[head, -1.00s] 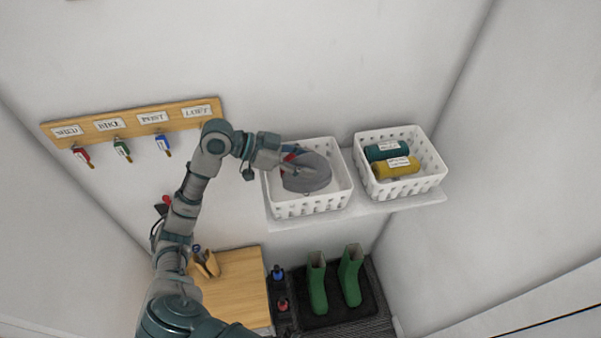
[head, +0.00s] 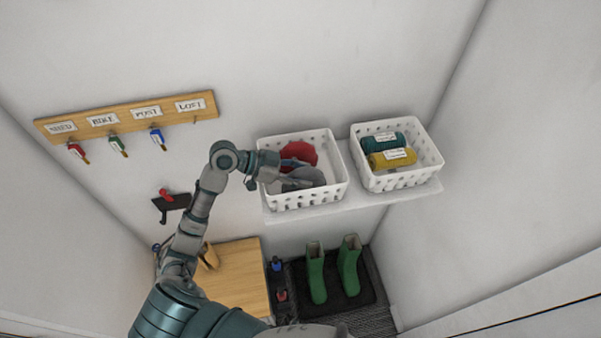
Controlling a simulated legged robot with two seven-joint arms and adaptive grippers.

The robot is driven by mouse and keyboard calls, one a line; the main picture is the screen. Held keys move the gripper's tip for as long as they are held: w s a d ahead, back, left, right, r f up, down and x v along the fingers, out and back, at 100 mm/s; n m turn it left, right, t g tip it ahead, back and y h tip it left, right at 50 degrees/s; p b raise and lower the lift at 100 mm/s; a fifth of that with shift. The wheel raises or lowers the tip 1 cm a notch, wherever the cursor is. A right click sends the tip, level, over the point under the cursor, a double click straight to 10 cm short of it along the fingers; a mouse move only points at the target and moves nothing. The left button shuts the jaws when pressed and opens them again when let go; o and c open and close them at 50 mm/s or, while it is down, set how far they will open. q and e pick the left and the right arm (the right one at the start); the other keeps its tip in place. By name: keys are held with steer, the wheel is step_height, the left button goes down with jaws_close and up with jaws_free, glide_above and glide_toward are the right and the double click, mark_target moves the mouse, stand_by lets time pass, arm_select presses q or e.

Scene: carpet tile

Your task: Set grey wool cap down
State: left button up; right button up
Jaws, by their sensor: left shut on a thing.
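The grey wool cap (head: 301,178) is inside the left white basket (head: 308,203), low in its front part. A red thing (head: 301,154), perhaps another cap, lies behind it in the same basket, with a bit of blue beside it. My left gripper (head: 287,182) reaches in over the basket's left rim and is shut on the grey cap. Its fingertips are partly hidden against the cap. I cannot tell whether the cap rests on the basket floor. My right gripper does not show.
The right white basket (head: 405,180) holds a teal roll (head: 383,143) and a yellow roll (head: 391,159). Both baskets stand on a white wall shelf (head: 355,203). A key rack (head: 127,117) hangs at left. Green boots (head: 348,265) and a wooden bench top (head: 235,280) are below.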

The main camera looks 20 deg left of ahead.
arm_select(q)
steer(key=shift+d, duration=0.3)
steer(key=o, duration=1.2)
steer(key=shift+c, duration=0.2)
steer(key=shift+a, duration=0.25)
steer(key=shift+a, duration=0.1)
steer(key=shift+s+a, duration=0.15)
steer(key=shift+a, duration=0.1)
steer(key=b+v, duration=0.2)
steer(key=v, duration=0.8)
steer(key=shift+s+r, duration=0.2)
steer(key=shift+r, duration=0.05)
steer(key=shift+s+a+r, duration=0.15)
steer(key=shift+a+r, duration=0.1)
steer(key=shift+a, duration=0.2)
